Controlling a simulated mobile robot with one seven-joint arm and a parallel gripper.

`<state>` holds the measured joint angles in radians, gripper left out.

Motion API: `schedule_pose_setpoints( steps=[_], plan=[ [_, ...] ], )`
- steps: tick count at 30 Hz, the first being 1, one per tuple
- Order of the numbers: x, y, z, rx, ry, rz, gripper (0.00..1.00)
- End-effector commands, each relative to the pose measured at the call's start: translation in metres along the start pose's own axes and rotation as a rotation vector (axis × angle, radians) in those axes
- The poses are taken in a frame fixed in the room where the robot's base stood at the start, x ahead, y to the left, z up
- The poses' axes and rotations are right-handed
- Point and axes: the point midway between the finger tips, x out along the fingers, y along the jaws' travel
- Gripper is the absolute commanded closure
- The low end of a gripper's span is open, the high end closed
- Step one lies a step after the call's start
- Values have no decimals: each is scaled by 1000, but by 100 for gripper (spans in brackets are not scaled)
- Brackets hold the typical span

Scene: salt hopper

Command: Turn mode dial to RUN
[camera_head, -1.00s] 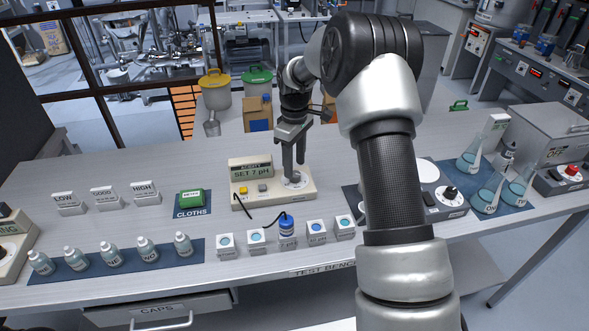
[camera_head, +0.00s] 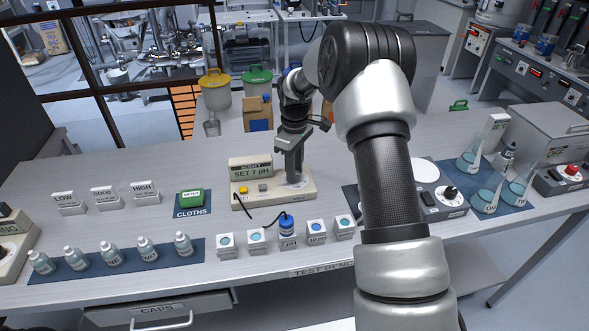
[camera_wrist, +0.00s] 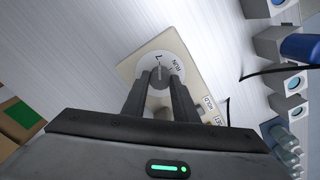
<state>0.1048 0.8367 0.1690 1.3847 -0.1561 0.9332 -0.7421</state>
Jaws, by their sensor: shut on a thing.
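The acidity meter (camera_head: 246,192) is a cream box on the bench with a display reading "SET 7 pH", a yellow button and a grey button. Its mode dial sits at the right end and is mostly hidden by my gripper (camera_head: 294,182) in the head view. In the wrist view the round white dial plate (camera_wrist: 159,58) shows "RUN" and a "7". The dial's knob (camera_wrist: 160,76) is between the two dark fingers of my gripper (camera_wrist: 161,84), which are shut on it. The knob's pointer lies near the 7, with RUN beside it.
A black cable runs from the meter to a blue-capped probe (camera_head: 287,225) in front. A stirrer (camera_head: 424,187) stands to the right.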

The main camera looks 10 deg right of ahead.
Motion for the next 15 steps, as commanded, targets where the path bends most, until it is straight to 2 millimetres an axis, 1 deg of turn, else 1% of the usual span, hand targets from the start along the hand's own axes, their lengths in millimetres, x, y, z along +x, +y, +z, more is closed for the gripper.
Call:
schedule_pose_setpoints(
  steps=[8, 15],
  plan=[
    [0, 0, -1, 98, 1, 1, 96],
    [0, 1, 0, 290, 0, 1, 96]
  ],
)
